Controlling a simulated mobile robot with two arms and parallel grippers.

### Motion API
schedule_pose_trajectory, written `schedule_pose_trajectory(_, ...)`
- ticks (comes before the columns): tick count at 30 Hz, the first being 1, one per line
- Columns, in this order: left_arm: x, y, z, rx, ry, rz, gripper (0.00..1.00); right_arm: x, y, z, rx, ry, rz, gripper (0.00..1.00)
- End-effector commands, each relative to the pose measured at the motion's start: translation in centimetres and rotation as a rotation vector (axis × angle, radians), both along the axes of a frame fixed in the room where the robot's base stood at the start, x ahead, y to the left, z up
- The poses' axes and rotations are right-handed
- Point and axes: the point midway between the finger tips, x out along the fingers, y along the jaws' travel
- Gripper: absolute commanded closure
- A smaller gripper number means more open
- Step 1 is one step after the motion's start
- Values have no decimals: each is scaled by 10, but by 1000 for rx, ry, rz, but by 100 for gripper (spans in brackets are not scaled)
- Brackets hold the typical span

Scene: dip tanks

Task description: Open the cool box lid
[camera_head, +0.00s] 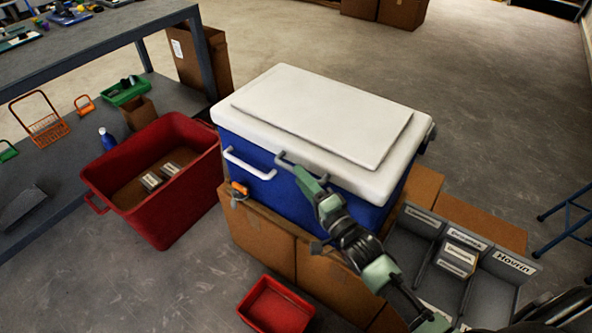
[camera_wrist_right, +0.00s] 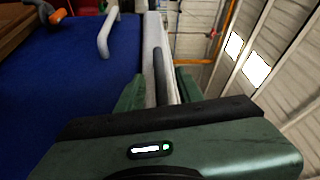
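The cool box has a blue body (camera_head: 262,150) and a white lid (camera_head: 325,115). The lid lies flat and closed on it. A small grey handle (camera_head: 286,160) sits on the lid's front edge; it also shows in the right wrist view (camera_wrist_right: 160,75). My right gripper (camera_head: 312,182) is at this handle, in front of the box. In the right wrist view its two green fingers (camera_wrist_right: 160,92) stand apart on either side of the grey handle, with a gap showing. I cannot tell whether they touch it. My left gripper is not in view.
The cool box stands on cardboard boxes (camera_head: 265,235). A white body handle (camera_head: 248,165) and an orange item (camera_head: 239,189) are to the left. A red crate (camera_head: 190,215), a small red bin (camera_head: 276,308) and a grey divided tray (camera_head: 405,245) stand nearby. Floor behind is clear.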

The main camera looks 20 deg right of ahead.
Motion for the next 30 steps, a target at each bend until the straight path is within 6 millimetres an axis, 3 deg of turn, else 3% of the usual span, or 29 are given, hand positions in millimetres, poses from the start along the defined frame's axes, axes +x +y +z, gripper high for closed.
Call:
schedule_pose_trajectory(7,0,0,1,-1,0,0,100,28,8,2,0,0,0,64)
schedule_pose_trajectory(17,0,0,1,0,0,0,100,32,10,2,0,1,0,64)
schedule_pose_trajectory(21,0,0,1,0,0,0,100,32,10,2,-1,1,0,100)
schedule_pose_trajectory(30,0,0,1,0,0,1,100,31,9,2,-1,2,0,100)
